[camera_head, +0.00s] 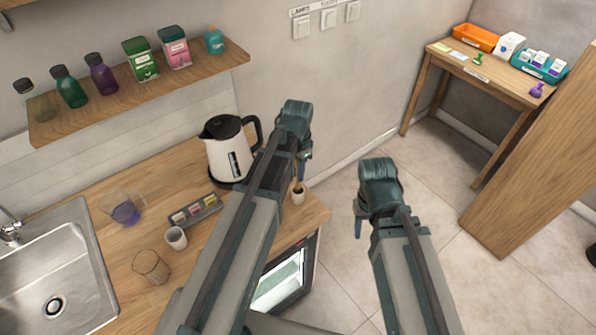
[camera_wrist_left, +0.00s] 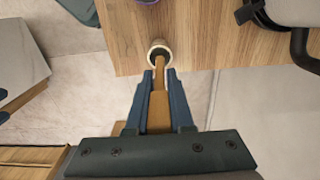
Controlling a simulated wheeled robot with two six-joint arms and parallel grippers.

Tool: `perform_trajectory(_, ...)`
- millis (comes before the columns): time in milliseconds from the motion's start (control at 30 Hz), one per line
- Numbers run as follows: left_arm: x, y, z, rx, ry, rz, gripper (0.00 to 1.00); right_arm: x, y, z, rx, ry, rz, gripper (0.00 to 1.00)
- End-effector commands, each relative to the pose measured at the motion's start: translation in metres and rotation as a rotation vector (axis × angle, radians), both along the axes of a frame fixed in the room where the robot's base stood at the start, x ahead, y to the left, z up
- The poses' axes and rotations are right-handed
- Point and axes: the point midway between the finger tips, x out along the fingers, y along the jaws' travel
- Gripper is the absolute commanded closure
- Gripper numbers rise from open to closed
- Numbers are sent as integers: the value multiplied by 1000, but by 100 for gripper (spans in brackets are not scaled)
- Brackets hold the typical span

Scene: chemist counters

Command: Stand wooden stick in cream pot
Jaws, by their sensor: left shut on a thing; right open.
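The cream pot (camera_head: 298,197) stands near the right end of the wooden counter. It also shows in the left wrist view (camera_wrist_left: 152,45), close to the counter edge, with a dark round opening. My left gripper (camera_head: 304,165) is above the pot. In the left wrist view my left gripper (camera_wrist_left: 159,84) is shut on the wooden stick (camera_wrist_left: 159,108). The stick's far end overlaps the pot's opening; I cannot tell how deep it reaches. My right gripper (camera_head: 359,222) is open and empty, over the floor right of the counter.
A kettle (camera_head: 228,152) stands on the counter left of my left arm. A small tray (camera_head: 193,211), a white cup (camera_head: 176,238) and two clear glasses are further left, by the sink (camera_head: 75,290). A shelf (camera_head: 150,92) with bottles and tins hangs above.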

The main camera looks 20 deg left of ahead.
Motion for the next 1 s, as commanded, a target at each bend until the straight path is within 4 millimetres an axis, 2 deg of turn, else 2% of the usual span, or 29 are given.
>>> perform_trajectory(33, 0, 0, -8, 0, 0, 0, 100, 0, 0, -8, 0, 0, 1, 50)
perform_trajectory(400, 0, 0, -35, 0, 0, 0, 100, 0, 0, -35, 0, 0, 1, 50)
perform_trajectory(867, 0, 0, -40, 0, 0, 0, 100, 0, 0, -40, 0, 0, 1, 50)
perform_trajectory(900, 0, 0, -40, 0, 0, 0, 74, 0, 0, -40, 0, 0, 1, 50)
perform_trajectory(1000, 0, 0, -40, 0, 0, 0, 56, 0, 0, -40, 0, 0, 1, 50)
